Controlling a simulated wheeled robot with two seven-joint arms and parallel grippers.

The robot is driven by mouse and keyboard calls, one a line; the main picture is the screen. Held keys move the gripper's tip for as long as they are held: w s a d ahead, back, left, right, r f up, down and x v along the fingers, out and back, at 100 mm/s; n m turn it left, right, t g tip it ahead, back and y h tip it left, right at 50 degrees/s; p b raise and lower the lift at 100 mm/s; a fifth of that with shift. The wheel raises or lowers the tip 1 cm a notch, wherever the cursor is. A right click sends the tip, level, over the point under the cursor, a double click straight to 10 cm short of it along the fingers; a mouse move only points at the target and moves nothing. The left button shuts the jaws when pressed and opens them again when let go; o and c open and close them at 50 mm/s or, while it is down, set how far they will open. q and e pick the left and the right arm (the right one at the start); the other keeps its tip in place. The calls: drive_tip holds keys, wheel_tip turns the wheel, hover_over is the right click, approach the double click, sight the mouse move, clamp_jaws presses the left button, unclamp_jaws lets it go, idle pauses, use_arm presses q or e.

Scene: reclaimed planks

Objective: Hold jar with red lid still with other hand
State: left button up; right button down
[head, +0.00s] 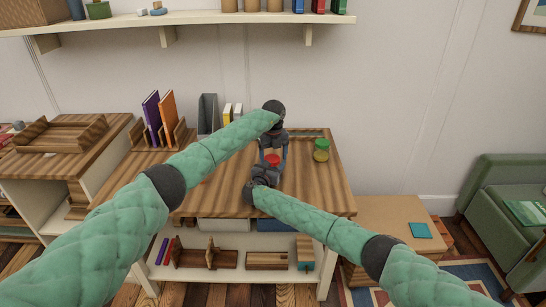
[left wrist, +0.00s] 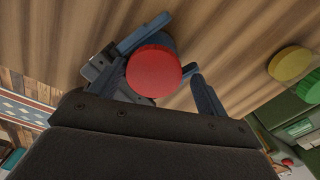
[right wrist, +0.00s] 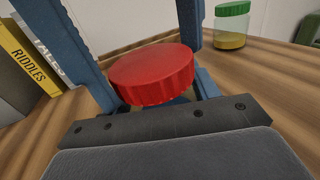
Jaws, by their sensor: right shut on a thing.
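The jar's red lid (head: 271,159) shows between my two grippers on the wooden worktop. It also shows in the left wrist view (left wrist: 154,71) and the right wrist view (right wrist: 152,75). The jar's body is mostly hidden below the lid. My right gripper (head: 265,176) is low at the near side, shut on the jar. My left gripper (head: 272,148) comes from above with its blue fingers spread on either side of the lid; a gap shows between lid and one finger in the left wrist view (left wrist: 165,88).
A green-lidded jar (right wrist: 232,22) stands to the right of the red-lidded jar. Grey, yellow and white upright items (head: 208,112) stand behind to the left. Purple and orange books (head: 158,115) stand further left. Bare worktop (head: 318,195) lies at the right front.

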use_arm(q)
drive_tip(key=shift+a, duration=0.2)
use_arm(e)
drive_tip(key=shift+w+d, duration=0.1)
drive_tip(key=shift+d, duration=0.2)
